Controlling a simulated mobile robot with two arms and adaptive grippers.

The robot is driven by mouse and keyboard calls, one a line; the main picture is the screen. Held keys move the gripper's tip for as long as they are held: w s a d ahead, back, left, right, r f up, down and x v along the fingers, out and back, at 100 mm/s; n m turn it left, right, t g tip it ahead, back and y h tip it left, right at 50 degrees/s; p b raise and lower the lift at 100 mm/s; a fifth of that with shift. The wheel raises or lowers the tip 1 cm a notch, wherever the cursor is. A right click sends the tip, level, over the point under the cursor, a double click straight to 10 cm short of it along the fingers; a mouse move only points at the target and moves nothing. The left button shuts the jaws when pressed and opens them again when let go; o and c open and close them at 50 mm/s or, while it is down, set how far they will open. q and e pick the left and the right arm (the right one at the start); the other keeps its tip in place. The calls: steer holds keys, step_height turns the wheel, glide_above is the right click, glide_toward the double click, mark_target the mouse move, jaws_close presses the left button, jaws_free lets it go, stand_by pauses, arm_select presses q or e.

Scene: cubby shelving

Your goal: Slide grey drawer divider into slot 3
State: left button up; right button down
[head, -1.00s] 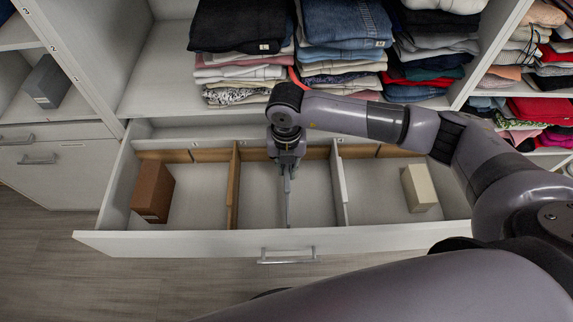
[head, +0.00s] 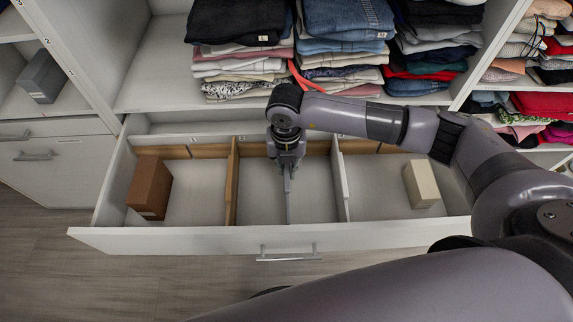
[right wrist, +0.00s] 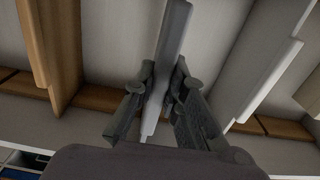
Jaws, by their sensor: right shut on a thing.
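The grey divider (head: 288,199) is a thin upright panel in the middle section of the open drawer (head: 265,240). It runs front to back there, between a wooden divider (head: 233,182) on the left and a white divider (head: 341,182) on the right. My right gripper (head: 287,168) is above the drawer, shut on the grey divider near its back end. In the right wrist view the grey divider (right wrist: 165,60) stands between the fingers of the gripper (right wrist: 158,100). Whether its lower edge touches the drawer floor I cannot tell. My left gripper is not in view.
A brown box (head: 150,188) sits in the left section and a cream box (head: 421,184) in the right section. Folded clothes (head: 345,45) fill the shelf behind the drawer. A dark grey box (head: 42,77) stands in the left cubby.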

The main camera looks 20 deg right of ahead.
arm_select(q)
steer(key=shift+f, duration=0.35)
arm_select(e)
steer(key=shift+f, duration=0.45)
arm_select(q)
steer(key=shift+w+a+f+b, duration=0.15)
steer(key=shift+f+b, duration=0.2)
steer(key=shift+b, duration=0.25)
arm_select(e)
steer(key=shift+f, duration=0.4)
